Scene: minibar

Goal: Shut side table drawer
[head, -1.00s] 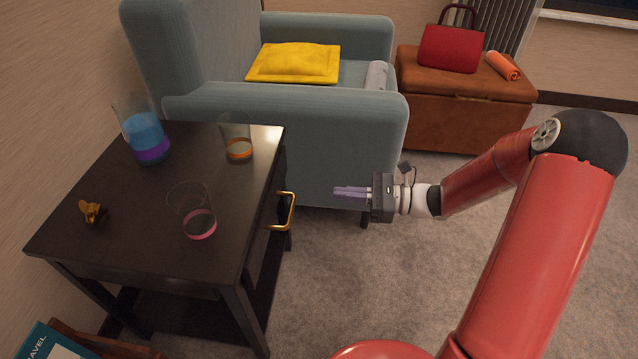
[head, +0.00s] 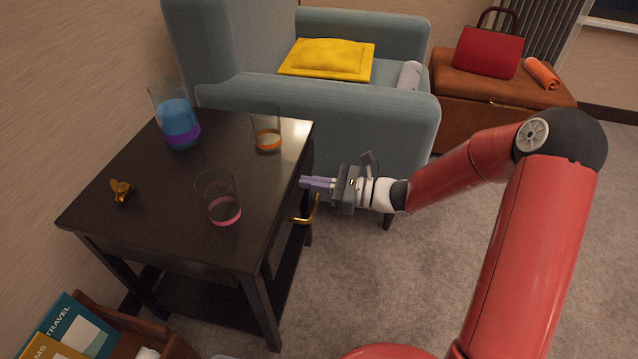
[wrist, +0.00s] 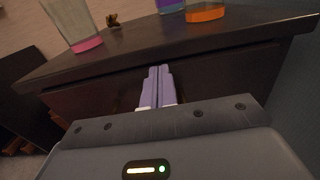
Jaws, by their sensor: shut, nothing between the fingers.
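The dark side table (head: 140,225) stands at the left in the head view. Its drawer front (head: 285,232) is on the right side and carries a gold handle (head: 306,212). The drawer front (wrist: 90,98) also shows below the tabletop edge in the wrist view. It looks nearly flush, but I cannot tell how far open the drawer is. My gripper (head: 304,182) is shut and empty, its lilac fingers pointing at the drawer side just above the handle. The fingertips (wrist: 159,70) are close to the drawer front; contact is unclear.
On the tabletop are a blue-and-purple pitcher (head: 178,122), an orange-banded glass (head: 267,140), a pink-banded glass (head: 224,210) and a small gold figurine (head: 121,191). A grey-blue armchair (head: 370,105) stands behind. A box of books (head: 75,325) is at lower left. Carpet (head: 400,270) is clear.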

